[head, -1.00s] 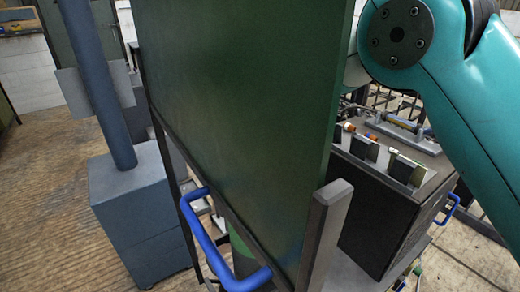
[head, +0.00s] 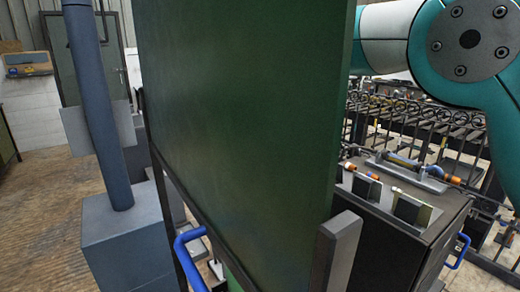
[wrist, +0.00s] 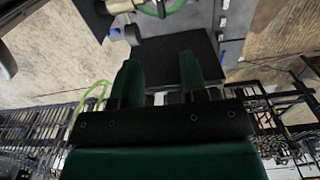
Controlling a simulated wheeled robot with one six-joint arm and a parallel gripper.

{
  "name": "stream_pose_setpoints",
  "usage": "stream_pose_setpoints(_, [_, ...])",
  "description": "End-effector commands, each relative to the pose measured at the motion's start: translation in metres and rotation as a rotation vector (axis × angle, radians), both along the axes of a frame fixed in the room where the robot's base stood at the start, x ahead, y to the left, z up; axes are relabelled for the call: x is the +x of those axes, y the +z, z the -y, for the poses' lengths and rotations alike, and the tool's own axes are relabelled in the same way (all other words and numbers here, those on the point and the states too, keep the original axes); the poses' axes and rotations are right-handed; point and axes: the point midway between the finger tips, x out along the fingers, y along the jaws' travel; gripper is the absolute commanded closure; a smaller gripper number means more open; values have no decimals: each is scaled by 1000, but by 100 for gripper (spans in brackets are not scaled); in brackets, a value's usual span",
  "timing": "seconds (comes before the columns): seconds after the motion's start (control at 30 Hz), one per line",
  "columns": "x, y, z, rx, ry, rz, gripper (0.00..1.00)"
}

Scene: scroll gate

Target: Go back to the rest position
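My gripper (wrist: 158,72) shows in the wrist view with two dark green fingers set apart and nothing between them. A black flat surface (wrist: 175,58) lies beyond the fingertips. In the head view my teal and white arm is at the upper right, and my gripper is out of sight there. Ornate scroll ironwork (head: 405,108) stands behind the arm in the head view. Dark metal bars also show at both sides of the wrist view.
A large green panel (head: 240,120) fills the middle of the head view, with a blue handle (head: 188,262) below it. A dark box (head: 405,230) with clamps on top stands to the right. A blue-grey post (head: 98,110) on a block is at left. Wooden floor shows far left.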

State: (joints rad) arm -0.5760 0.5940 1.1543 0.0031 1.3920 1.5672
Motion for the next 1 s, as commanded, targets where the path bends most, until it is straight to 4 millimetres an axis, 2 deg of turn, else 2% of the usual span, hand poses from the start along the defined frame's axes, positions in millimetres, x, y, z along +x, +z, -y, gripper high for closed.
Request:
stream_pose_setpoints(0.27, [-2,2,4,4,23,4,60])
stream_pose_setpoints(0.37, [-11,5,19,14,125,9,60])
stream_pose_setpoints(0.47, [-33,8,45,36,321,20,60])
stream_pose_setpoints(0.57, [-68,7,75,74,572,41,60])
stream_pose_setpoints(0.7, [-129,-4,109,137,922,89,60])
stream_pose_setpoints(0.9, [-220,-32,139,227,1341,195,60])
stream_pose_setpoints(1.0, [-253,-44,144,257,1476,246,60])
